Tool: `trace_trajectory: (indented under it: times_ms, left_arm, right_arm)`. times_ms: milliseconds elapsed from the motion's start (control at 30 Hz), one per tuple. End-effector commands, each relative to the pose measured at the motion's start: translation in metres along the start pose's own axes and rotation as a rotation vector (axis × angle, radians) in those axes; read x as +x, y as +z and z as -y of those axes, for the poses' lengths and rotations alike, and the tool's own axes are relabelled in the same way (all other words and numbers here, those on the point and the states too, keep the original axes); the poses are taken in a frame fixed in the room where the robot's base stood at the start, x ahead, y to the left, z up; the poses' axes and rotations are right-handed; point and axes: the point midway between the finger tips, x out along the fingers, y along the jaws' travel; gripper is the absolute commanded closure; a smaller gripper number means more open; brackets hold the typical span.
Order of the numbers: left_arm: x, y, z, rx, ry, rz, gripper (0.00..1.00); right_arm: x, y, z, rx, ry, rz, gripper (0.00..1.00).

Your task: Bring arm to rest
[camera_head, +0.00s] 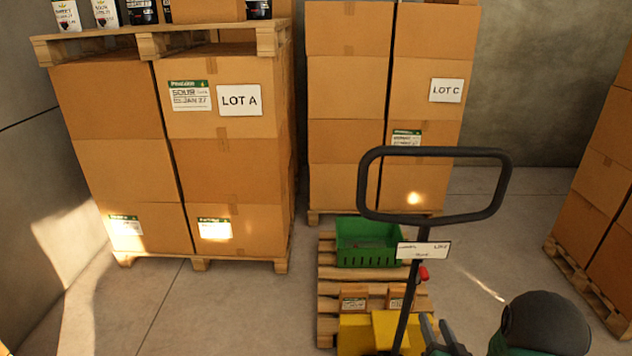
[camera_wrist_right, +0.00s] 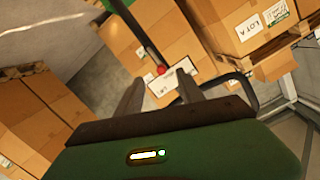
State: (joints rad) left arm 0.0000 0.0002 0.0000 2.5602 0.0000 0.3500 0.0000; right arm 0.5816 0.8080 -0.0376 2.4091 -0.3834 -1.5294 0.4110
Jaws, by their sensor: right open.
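My right gripper (camera_head: 440,332) is at the lower right of the head view, beside the lower part of the black pallet-jack handle (camera_head: 437,151). Its two dark fingers stand apart with nothing between them. In the right wrist view the open fingers of my right gripper (camera_wrist_right: 160,95) point toward the handle's shaft (camera_wrist_right: 147,38) and its red knob (camera_wrist_right: 161,70), which lie beyond the fingertips. Whether a finger touches the handle cannot be told. The dark rounded part at the lower right of the head view is my right arm. My left gripper does not show.
A wooden pallet (camera_head: 327,272) with a green crate (camera_head: 366,242) and small boxes sits behind the yellow jack body (camera_head: 352,333). Carton stacks marked LOT A (camera_head: 238,155) and LOT C (camera_head: 420,60) stand behind. Another stack (camera_head: 590,190) is at right. Floor shows at lower left.

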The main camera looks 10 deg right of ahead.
Motion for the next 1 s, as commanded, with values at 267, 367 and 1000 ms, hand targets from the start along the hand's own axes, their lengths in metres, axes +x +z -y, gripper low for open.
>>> trace_trajectory:
  times_ms: [267,367,1000]
  left_arm:
    - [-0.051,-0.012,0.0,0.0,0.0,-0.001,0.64]
    - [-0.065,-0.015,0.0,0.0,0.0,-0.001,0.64]
    - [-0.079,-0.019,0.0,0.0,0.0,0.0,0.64]
  right_arm:
    - [-0.039,0.015,0.099,-0.307,0.101,0.597,0.55]
    - [-0.091,0.021,0.13,-0.398,0.11,0.834,0.55]
    - [-0.206,0.027,0.169,-0.521,0.075,1.24,0.55]
